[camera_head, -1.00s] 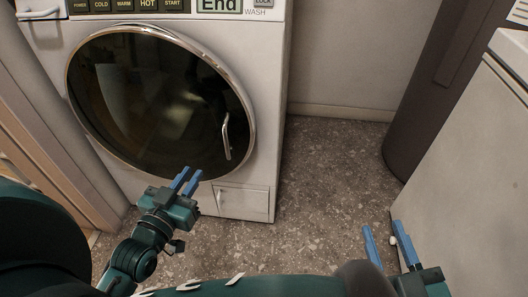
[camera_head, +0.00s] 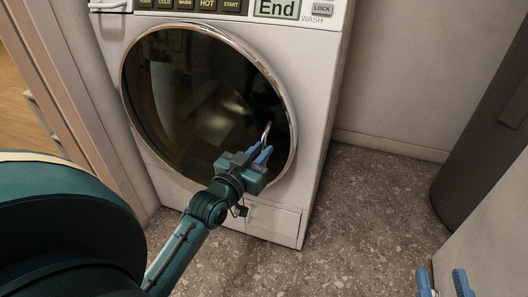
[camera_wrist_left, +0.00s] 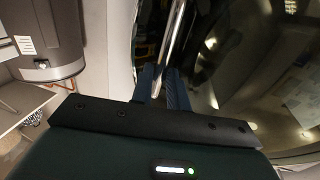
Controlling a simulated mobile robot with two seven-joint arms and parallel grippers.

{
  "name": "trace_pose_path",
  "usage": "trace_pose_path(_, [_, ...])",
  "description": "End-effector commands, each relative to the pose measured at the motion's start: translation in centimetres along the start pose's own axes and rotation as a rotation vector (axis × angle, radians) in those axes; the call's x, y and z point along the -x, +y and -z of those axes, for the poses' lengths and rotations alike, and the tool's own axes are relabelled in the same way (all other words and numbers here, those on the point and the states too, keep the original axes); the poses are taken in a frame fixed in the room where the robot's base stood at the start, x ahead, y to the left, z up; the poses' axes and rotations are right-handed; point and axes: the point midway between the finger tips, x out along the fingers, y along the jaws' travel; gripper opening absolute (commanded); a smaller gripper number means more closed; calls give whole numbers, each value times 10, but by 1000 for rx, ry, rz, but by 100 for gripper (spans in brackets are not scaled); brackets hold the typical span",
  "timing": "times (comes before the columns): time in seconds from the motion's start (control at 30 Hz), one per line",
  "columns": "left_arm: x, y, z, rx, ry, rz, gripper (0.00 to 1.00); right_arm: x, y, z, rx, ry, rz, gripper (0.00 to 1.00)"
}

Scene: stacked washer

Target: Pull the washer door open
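The washer door (camera_head: 185,95) is a round dark glass door with a chrome rim, and it looks closed. Its curved metal handle (camera_head: 267,131) is on the right side of the glass. My left gripper (camera_head: 261,153) is at the lower end of the handle, fingers pointing at the door. In the left wrist view the handle (camera_wrist_left: 174,35) runs down to the gap between the blue fingertips (camera_wrist_left: 163,75). The fingers look apart, and I cannot tell whether they touch the handle. My right gripper (camera_head: 442,280) is open and empty at the bottom right.
The washer's control panel (camera_head: 225,8) shows "End". A small lower panel (camera_head: 273,221) is below the door. A dark cylinder (camera_head: 490,130) and a pale cabinet (camera_head: 490,235) stand at the right. Speckled floor (camera_head: 370,205) is clear between. A door frame (camera_head: 65,80) is at the left.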

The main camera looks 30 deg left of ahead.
Motion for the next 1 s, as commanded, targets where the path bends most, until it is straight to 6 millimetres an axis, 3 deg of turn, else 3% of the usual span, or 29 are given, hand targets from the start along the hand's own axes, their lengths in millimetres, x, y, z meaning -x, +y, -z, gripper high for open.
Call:
trace_pose_path(0.2, [-17, 0, -1, 0, -1, 0, 16, 0, -1, -3, -17, 0, 2, 36])
trace_pose_path(0.5, [-18, 0, 0, 1, -2, 0, 16, 0, -1, 1, -18, 9, 3, 36])
trace_pose_path(0.7, [-18, 0, 0, 1, -1, 0, 0, 0, -1, 2, -17, 10, 4, 36])
trace_pose_path(1.0, [-18, 0, 0, 1, -1, 0, 0, 0, -1, 1, -16, 10, 5, 36])
